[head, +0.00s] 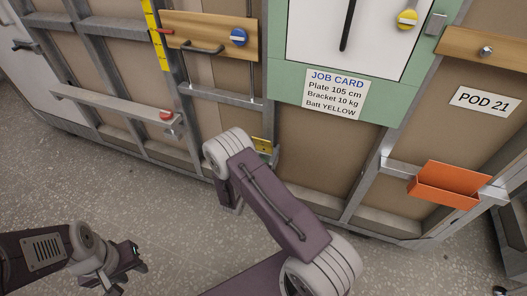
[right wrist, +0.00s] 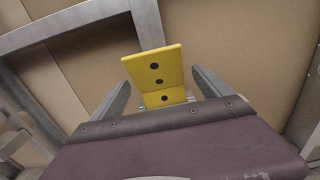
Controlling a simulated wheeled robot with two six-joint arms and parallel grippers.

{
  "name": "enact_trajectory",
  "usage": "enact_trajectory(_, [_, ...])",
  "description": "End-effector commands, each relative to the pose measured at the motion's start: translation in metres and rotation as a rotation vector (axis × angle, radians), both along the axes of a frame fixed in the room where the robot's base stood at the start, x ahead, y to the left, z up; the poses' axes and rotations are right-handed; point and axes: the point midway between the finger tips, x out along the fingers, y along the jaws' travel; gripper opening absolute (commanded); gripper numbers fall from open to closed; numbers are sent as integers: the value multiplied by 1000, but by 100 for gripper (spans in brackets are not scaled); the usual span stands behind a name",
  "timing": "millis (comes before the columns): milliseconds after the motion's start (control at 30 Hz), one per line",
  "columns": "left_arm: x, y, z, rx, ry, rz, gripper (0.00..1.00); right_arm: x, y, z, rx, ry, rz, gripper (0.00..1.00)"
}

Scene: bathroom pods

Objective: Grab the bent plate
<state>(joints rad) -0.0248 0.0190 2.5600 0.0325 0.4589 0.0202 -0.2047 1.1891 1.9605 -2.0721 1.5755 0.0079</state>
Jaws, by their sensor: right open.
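The bent plate (right wrist: 155,75) is yellow with dark round holes. In the right wrist view one face stands up toward the camera and a lower part folds away below it. It also shows in the head view (head: 262,145), low on the wall frame beside my right arm. My right gripper (right wrist: 160,90) is open, with one finger on each side of the plate and a gap on both sides. In the head view the right gripper (head: 230,197) is mostly hidden behind its own arm. My left gripper (head: 128,270) hangs over the floor at lower left, open and empty.
A metal stud frame (right wrist: 147,22) runs close by the plate. An orange tray (head: 445,185) juts from the wall at right. A ledge (head: 110,108) with a red item is at left. A job card (head: 336,94) hangs above. The grey floor (head: 130,195) is clear.

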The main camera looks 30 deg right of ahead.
Motion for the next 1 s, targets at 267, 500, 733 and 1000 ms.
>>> enact_trajectory(267, [0, 0, -5, 0, 0, 0, 36, 10, -12, 0, 0, 1, 1, 89])
enact_trajectory(500, [0, 0, -5, 0, 0, 0, 36, 10, -12, 0, 0, 1, 1, 42])
enact_trajectory(733, [0, 0, -5, 0, 0, 0, 36, 10, -12, 1, -1, -1, 1, 0])
enact_trajectory(1000, [0, 0, 8, 0, 0, 0, 36, 11, -11, 23, -1, -3, 1, 0])
